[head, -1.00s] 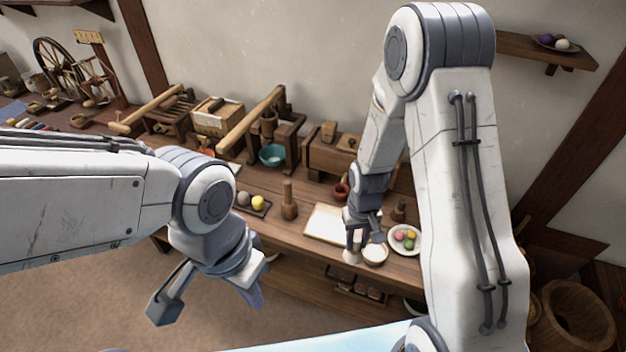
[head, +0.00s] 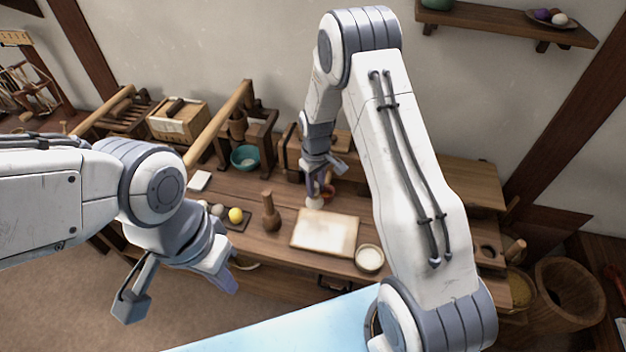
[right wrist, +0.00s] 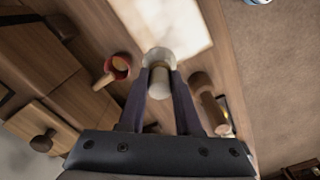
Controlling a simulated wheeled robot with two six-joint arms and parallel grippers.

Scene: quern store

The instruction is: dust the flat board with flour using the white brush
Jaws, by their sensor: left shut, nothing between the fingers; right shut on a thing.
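The flat pale board (head: 325,234) lies on the wooden bench in the head view; part of it shows bright in the right wrist view (right wrist: 172,22). My right gripper (head: 317,186) is shut on the white brush (head: 314,203), which hangs by the board's far edge; it also shows in the right wrist view (right wrist: 158,82). Whether the brush touches anything, I cannot tell. A white bowl (head: 369,259), apparently of flour, stands at the board's right. My left gripper (head: 229,283) is shut and empty, in front of the bench, well left of the board.
A wooden pestle-like piece (head: 270,215) stands left of the board. A small red pot (right wrist: 119,68) stands near the brush. Wooden boxes and a teal bowl (head: 245,157) line the back.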

